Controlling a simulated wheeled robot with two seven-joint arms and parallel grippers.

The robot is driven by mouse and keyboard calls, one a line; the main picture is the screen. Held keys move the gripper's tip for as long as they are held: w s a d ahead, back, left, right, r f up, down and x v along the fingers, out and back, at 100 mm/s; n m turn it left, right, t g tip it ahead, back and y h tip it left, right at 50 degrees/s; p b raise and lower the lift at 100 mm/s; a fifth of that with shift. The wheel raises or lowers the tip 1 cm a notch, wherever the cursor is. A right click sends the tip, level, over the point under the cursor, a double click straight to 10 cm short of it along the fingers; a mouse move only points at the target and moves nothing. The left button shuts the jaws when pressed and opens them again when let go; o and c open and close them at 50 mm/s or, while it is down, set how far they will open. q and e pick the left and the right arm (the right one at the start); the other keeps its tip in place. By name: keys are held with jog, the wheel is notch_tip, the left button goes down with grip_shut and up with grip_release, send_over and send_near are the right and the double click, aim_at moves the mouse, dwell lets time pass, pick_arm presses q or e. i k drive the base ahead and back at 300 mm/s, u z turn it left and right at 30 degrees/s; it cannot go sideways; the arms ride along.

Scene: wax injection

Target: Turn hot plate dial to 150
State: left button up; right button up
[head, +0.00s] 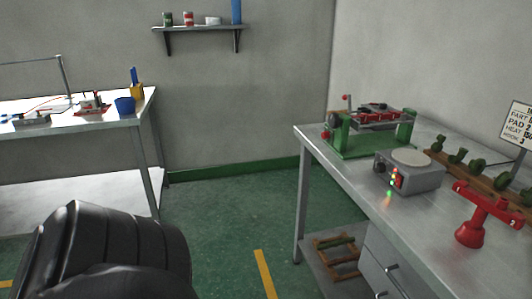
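The hot plate (425,178) is a grey box with a round pale top plate (411,158), standing on the metal workbench (345,178) at the right. Its front face carries small lit red and green spots and what looks like a dark dial (380,164) near its left end. The dial's setting is too small to read. A black rounded part of my own arm fills the lower left. Neither of my grippers shows, and nothing of mine touches the hot plate.
A green press-like machine (372,140) stands behind the hot plate. A red stand (470,232) is at its front right, and a rack of green pieces (455,163) behind right. A partly cut-off sign (518,125) is at the right edge. Green floor (225,220) separates this bench from the left table (75,132).

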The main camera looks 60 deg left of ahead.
aim_at(379, 168)
jog(key=u, duration=1.25)
jog(key=i, duration=0.5)
